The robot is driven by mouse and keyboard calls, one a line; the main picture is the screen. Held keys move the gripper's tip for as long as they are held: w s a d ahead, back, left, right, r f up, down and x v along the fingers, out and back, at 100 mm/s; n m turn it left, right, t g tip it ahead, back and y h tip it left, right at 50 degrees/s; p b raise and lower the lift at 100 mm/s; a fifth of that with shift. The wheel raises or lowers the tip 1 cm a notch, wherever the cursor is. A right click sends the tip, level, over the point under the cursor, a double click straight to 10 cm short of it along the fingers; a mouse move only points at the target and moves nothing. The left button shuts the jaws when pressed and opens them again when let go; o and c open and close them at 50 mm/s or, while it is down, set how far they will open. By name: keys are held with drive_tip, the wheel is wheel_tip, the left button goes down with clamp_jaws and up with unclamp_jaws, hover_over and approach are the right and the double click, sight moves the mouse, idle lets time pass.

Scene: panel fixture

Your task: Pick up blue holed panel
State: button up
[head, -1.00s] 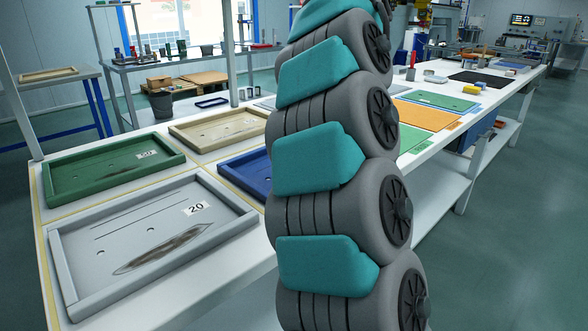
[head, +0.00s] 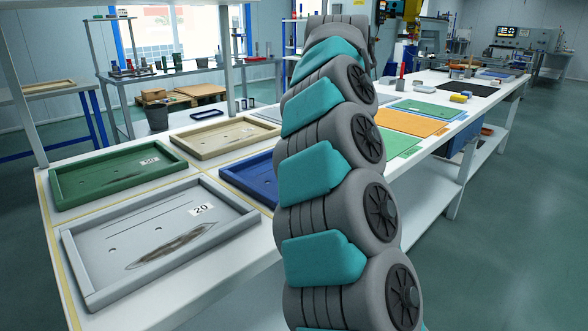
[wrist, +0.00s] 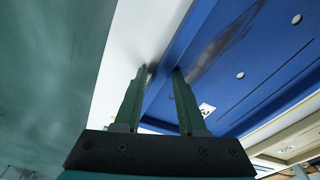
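The blue holed panel (head: 248,174) is a shallow tray with a raised rim on the white table in the head view. My arm hides its right part. In the wrist view the blue panel (wrist: 262,60) shows round holes, a dark smudge and part of a white number label. My gripper (wrist: 161,72) has its two green fingers apart, at the panel's long rim. The rim passes between the fingers in the picture; I cannot tell whether they touch it. The head view does not show my gripper, as my arm covers that area.
A grey tray marked 20 (head: 82,243), a green tray (head: 66,188) and a beige tray (head: 200,152) lie beside the blue one. Orange (head: 408,122) and green (head: 432,108) flat sheets lie farther right. Open floor (head: 520,220) is on the right.

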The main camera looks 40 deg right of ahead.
clamp_jaws()
idle(1.0)
